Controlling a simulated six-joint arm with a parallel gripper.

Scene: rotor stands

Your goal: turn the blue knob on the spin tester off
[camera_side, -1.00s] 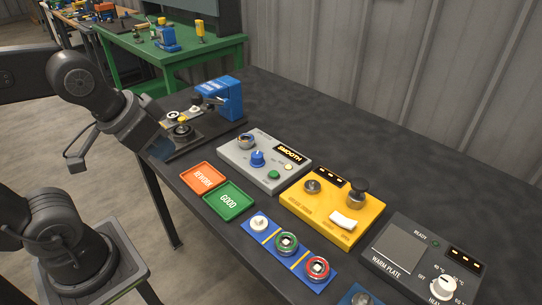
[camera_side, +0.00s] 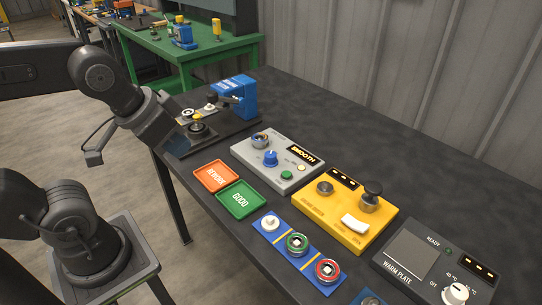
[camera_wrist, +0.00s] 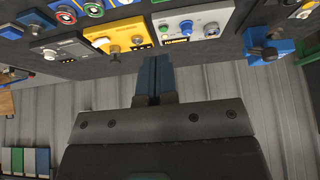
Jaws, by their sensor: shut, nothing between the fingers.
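The spin tester (camera_side: 292,152) is a grey box in the middle of the bench in the side view, with a lit display reading SMOOTH. Its blue knob (camera_side: 270,158) stands on the box's front part; I cannot clearly tell its pointer setting. The tester (camera_wrist: 170,31) and blue knob (camera_wrist: 186,27) also show at the top of the wrist view. A round part (camera_side: 260,138) sits at the tester's back left. My gripper (camera_side: 184,141) is left of the tester, apart from the knob. In the wrist view its blue fingers (camera_wrist: 154,72) are together and empty.
Orange REWORK (camera_side: 216,176) and green GOOD (camera_side: 238,200) trays lie in front of the tester. A yellow box (camera_side: 340,208) and a warm plate unit (camera_side: 410,258) stand to the right. A blue clamp-like device (camera_side: 236,97) stands behind left. The bench behind the tester is clear.

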